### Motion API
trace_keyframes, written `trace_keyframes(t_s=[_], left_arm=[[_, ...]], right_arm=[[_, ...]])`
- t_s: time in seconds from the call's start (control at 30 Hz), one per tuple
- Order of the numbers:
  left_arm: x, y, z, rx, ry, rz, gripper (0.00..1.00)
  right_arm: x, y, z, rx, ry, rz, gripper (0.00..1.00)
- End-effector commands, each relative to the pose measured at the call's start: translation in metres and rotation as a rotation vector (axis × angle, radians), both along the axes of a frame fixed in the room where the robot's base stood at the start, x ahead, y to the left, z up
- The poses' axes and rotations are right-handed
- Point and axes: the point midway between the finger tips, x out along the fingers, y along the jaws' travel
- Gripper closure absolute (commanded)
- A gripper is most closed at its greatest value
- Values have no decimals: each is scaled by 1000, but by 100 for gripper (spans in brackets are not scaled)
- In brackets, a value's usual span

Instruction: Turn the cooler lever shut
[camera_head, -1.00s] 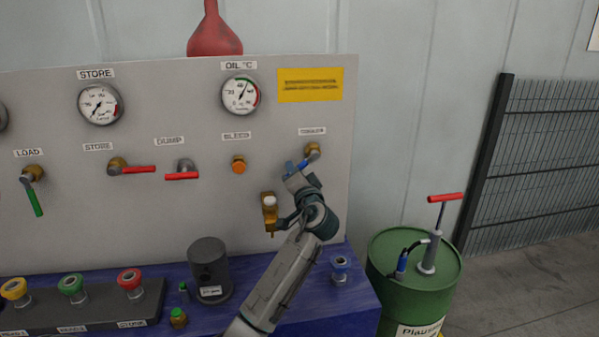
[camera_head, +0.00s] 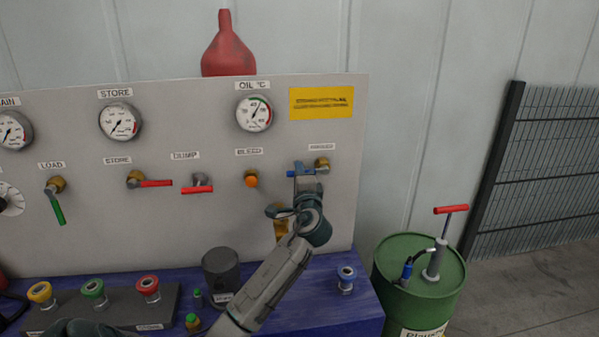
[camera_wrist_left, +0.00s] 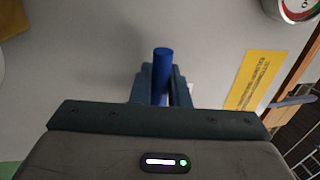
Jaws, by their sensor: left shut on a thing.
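The cooler lever is a blue handle (camera_head: 290,174) on a brass valve (camera_head: 322,164) under a small label at the right of the grey panel. In the head view the handle points left from the valve, close to level. My left gripper (camera_head: 304,171) is shut on the blue handle, and its fingers hide the handle's middle. In the left wrist view the blue handle (camera_wrist_left: 162,70) stands between the two fingers (camera_wrist_left: 162,92), its end sticking out past them. My right gripper is not in view.
The orange bleed knob (camera_head: 251,180) is just left of the blue handle. A brass fitting (camera_head: 281,225) is partly hidden behind my left wrist. A dark cylinder (camera_head: 220,268) and a blue-topped fitting (camera_head: 346,278) stand on the blue bench. A green drum (camera_head: 420,295) stands at the right.

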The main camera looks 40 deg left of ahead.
Motion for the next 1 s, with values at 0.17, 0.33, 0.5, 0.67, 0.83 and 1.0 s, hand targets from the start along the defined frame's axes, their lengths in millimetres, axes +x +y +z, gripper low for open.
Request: trace_keyframes(t_s=[0.17,0.33,0.5,0.67,0.83,1.0], left_arm=[[0,0,1,9,8,-1,100],[0,0,2,10,8,-1,100],[0,0,2,10,8,-1,75],[0,0,1,9,7,-1,65],[0,0,1,7,7,0,65],[-9,-12,-5,6,6,-2,65]], right_arm=[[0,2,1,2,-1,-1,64],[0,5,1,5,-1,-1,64],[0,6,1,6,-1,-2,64],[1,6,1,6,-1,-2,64],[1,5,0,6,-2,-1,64],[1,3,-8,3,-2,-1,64]])
